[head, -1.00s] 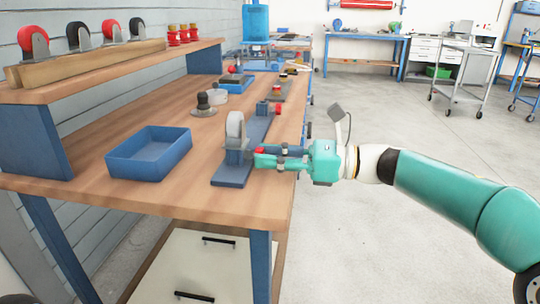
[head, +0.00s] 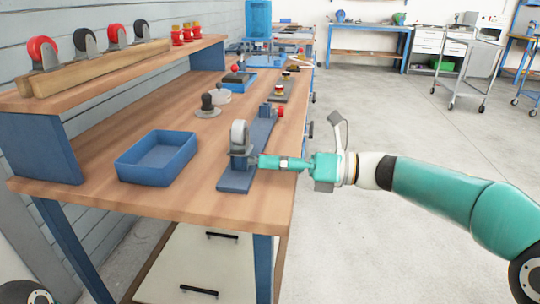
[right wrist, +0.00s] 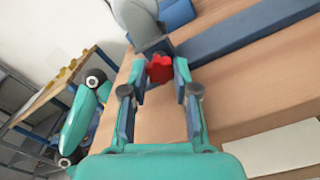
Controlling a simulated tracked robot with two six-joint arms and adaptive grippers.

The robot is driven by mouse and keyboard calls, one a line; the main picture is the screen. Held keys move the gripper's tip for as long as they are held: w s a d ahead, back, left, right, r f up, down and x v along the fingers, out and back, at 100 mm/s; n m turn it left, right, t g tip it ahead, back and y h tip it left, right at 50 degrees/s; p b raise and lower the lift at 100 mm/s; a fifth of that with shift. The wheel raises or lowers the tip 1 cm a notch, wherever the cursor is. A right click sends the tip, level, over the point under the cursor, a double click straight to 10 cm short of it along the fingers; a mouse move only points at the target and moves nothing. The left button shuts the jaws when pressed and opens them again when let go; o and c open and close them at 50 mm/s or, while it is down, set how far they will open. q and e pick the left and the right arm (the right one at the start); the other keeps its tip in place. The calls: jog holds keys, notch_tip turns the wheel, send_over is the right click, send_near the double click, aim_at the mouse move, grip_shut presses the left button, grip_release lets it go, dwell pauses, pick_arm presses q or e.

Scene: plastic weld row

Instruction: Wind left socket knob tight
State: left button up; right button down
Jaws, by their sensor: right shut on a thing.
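A long blue base (head: 235,182) lies on the bench, with a pale grey wheel (head: 240,134) standing in its near socket. My right gripper (head: 257,162) reaches this socket from the right. In the right wrist view, a red knob (right wrist: 160,68) sits between the tips of my right gripper (right wrist: 162,78), which is shut on it. The fingers hide this knob in the head view. A far socket (head: 265,110) on the same base has its own red knob (head: 281,112). My left gripper is not seen.
A blue tray (head: 157,160) stands left of the base. A black-knobbed piece (head: 208,104) and a white ring (head: 219,94) stand behind it. The shelf (head: 110,72) holds several casters. The bench's right edge lies under my right gripper.

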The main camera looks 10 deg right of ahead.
jog(key=shift+w+d+m, duration=0.15)
jog(key=shift+d+m, duration=0.1)
jog(key=shift+m, duration=0.25)
jog(key=shift+r, duration=0.1)
jog(key=c, duration=1)
grip_release()
jog(key=shift+o, duration=0.7)
jog(key=v, duration=0.8)
